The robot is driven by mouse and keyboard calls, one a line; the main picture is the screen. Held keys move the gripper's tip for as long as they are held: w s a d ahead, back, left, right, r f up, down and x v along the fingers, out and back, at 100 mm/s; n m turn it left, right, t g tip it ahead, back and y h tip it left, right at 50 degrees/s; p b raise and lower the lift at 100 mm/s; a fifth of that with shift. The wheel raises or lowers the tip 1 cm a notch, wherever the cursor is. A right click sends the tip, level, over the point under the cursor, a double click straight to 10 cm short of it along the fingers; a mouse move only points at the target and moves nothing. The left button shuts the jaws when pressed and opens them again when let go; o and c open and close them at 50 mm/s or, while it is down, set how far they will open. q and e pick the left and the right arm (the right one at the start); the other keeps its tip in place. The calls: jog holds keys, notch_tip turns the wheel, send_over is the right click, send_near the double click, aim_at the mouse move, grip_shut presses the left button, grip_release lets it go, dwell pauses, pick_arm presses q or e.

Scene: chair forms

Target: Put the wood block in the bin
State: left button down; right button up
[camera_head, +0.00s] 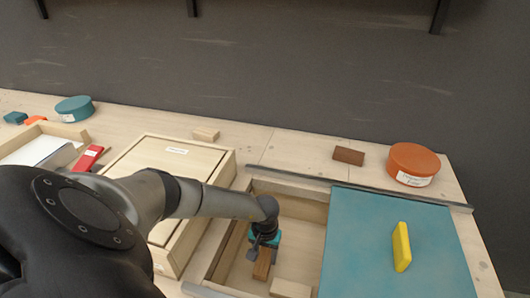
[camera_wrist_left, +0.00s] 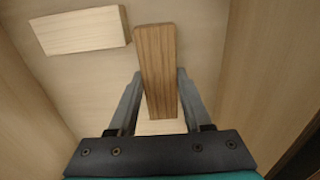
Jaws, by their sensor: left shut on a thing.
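A brown striped wood block (camera_head: 263,264) is between the fingers of my left gripper (camera_head: 258,250), which is shut on it. The wrist view shows the block (camera_wrist_left: 157,60) reaching past both fingertips. The gripper and block are inside the open wooden bin (camera_head: 305,211) set into the table. A pale wood block (camera_head: 290,289) lies in the same bin, to the right of the held one in the head view; it also shows in the wrist view (camera_wrist_left: 80,31). I cannot tell whether the held block touches the floor. My right gripper is not in view.
A blue panel (camera_head: 365,240) beside the bin carries a yellow block (camera_head: 401,246). A lidded wooden box (camera_head: 152,152) stands to the left. Behind are a brown block (camera_head: 348,155), an orange round box (camera_head: 413,163) and a pale block (camera_head: 206,134). A dark wall closes the back.

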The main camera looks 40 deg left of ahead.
aim_at(265, 257)
pick_arm(q)
jog(key=shift+f+b, duration=0.35)
jog(key=shift+f, duration=0.9)
jog(key=shift+f, duration=0.15)
jog(key=shift+c, duration=1.7)
grip_release()
jog(key=shift+r, duration=0.2)
notch_tip(265, 257, up, 12)
jog(key=p, duration=0.3)
jog(key=shift+p, duration=0.4)
